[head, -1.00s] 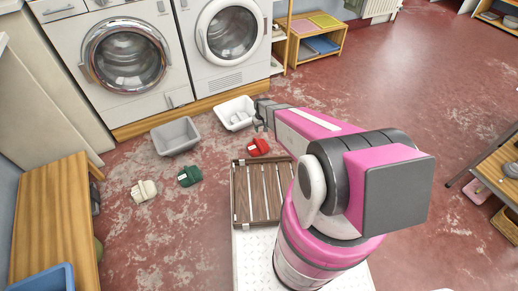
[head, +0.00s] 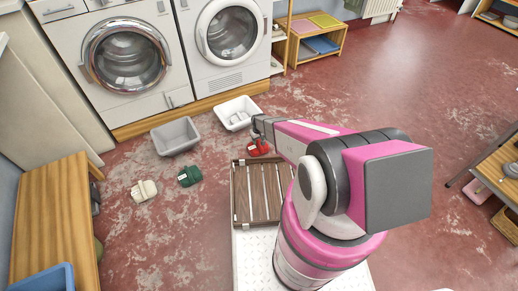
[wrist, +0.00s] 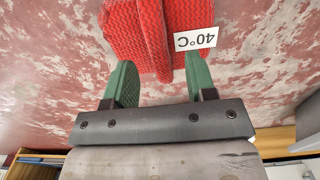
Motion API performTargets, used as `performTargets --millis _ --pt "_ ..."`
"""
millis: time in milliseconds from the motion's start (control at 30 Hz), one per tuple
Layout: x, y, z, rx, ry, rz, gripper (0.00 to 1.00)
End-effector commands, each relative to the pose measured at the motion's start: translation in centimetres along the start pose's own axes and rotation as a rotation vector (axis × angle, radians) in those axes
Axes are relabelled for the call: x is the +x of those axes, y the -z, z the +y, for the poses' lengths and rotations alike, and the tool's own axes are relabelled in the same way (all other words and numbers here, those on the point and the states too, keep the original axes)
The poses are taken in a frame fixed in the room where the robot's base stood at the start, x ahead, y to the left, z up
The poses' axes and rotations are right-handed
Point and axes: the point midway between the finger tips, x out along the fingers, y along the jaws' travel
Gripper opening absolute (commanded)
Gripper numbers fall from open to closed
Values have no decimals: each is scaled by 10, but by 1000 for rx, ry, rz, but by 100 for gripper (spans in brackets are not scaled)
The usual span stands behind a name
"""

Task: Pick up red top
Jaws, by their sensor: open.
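The red top (head: 257,148) lies folded on the floor just beyond the slatted wooden crate in the head view. In the wrist view the red top (wrist: 150,35) fills the upper middle, with a white "40°C" tag (wrist: 195,38) on its right side. My gripper (wrist: 160,85) is open, its two green fingers apart. The near edge of the red top shows between and beyond the fingertips. I cannot tell whether the fingers touch it. In the head view my gripper (head: 262,138) is right at the red top and partly covers it.
A slatted wooden crate (head: 237,200) stands just in front. A white basin (head: 227,106) and a grey basin (head: 176,150) stand farther back by the washing machines (head: 127,60). A green garment (head: 190,176) and a cream garment (head: 144,190) lie on the floor to the left.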

Motion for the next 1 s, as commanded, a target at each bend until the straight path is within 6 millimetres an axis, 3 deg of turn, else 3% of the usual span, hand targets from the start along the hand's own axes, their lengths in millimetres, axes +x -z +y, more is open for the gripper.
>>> performTargets --millis 200,467,533,633,1000 --pt "33 4 1 0 0 -1 51" --pt "36 3 1 0 0 0 51" --pt "36 3 1 0 0 0 35" --pt "36 3 1 0 0 0 2" --pt "34 3 1 0 0 0 0"
